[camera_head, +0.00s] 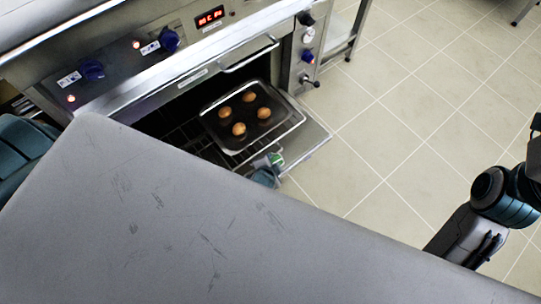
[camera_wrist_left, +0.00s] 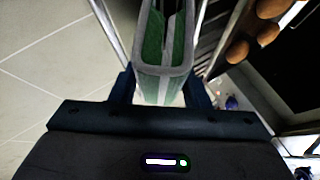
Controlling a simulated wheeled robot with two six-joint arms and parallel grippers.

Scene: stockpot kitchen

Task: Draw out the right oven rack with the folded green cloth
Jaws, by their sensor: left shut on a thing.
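The oven rack (camera_head: 190,138) is a dark wire grid sticking out of the open oven. A dark tray (camera_head: 217,133) with several brown buns (camera_head: 239,129) sits on it. The folded green cloth (camera_head: 276,159), with pale edges, is at the rack's front end. My left gripper (camera_head: 267,173) is shut on the cloth, which stands between its fingers in the left wrist view (camera_wrist_left: 163,62). Whether the cloth is around the rack's bar or beside it, I cannot tell. A large grey surface hides most of my left arm. My right arm shows at the right edge, its gripper out of frame.
The open oven door (camera_head: 318,138) lies below the rack. The oven front has blue knobs (camera_head: 169,40) and a red display (camera_head: 209,17). A grey counter-like surface (camera_head: 200,220) fills the foreground. Tiled floor (camera_head: 400,100) to the right is clear.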

